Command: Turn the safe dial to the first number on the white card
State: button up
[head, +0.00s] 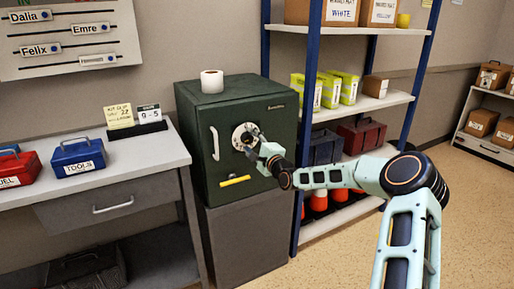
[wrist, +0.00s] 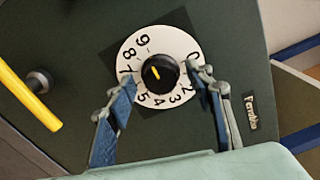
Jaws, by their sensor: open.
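The dark green safe (head: 235,120) stands on a grey cabinet. Its dial has a white numbered plate (wrist: 147,96) and a black knob (wrist: 168,80) with a yellow mark left of its centre. The mark seems to point up-left in the wrist view, but its exact number is unclear. My gripper (wrist: 165,78) is open, one fingertip on each side of the knob with gaps between. The fingers hide some numbers. In the head view my gripper (head: 254,142) is at the dial (head: 240,131). The white card (head: 149,113) on a black stand reads "9 - 5".
A yellow handle (head: 235,180) and a pale grip (head: 215,143) are on the safe's front. A paper roll (head: 211,81) stands on top. A yellow note (head: 119,116) is beside the card on the desk (head: 120,185). A blue-posted shelf (head: 309,90) stands close on the right.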

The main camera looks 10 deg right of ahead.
jog(key=v, duration=1.1)
jog(key=shift+s, duration=0.2)
jog(key=shift+d+r, duration=0.1)
jog(key=shift+d, duration=0.05)
